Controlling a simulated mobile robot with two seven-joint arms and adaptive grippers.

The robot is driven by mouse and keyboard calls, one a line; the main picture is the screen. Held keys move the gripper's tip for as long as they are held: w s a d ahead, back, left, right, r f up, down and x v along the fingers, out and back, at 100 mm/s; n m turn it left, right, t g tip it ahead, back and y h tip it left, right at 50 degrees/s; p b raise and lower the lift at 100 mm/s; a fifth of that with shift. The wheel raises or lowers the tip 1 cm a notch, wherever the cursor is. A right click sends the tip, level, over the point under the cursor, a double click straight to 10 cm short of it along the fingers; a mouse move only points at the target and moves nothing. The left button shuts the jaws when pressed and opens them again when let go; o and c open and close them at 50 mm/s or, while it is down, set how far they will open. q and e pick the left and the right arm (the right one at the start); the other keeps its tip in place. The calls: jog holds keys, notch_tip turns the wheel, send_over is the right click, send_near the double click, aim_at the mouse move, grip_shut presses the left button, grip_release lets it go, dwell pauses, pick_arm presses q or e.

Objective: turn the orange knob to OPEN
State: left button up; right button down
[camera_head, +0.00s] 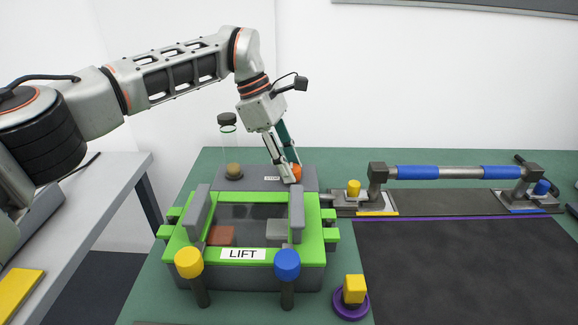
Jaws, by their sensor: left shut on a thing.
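The orange knob (297,172) sits on the right part of the grey block (250,183) behind the green frame. My left gripper (291,174) reaches down from above and is shut on the orange knob, with its fingers covering part of it. A small white label lies on the block just left of the knob, too small to read, and I cannot tell which way the knob is turned. My right gripper is not in view.
A clear tube with a dark cap (227,120) stands left of the knob. The green frame marked LIFT (243,254) is in front, with yellow (188,262) and blue (287,263) knobs. A blue-sleeved bar (455,172) stands at right. The dark mat (460,265) is clear.

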pick_arm(q)
jog(key=shift+f, duration=0.1)
jog(key=o, duration=1.1)
jog(key=v, duration=1.2)
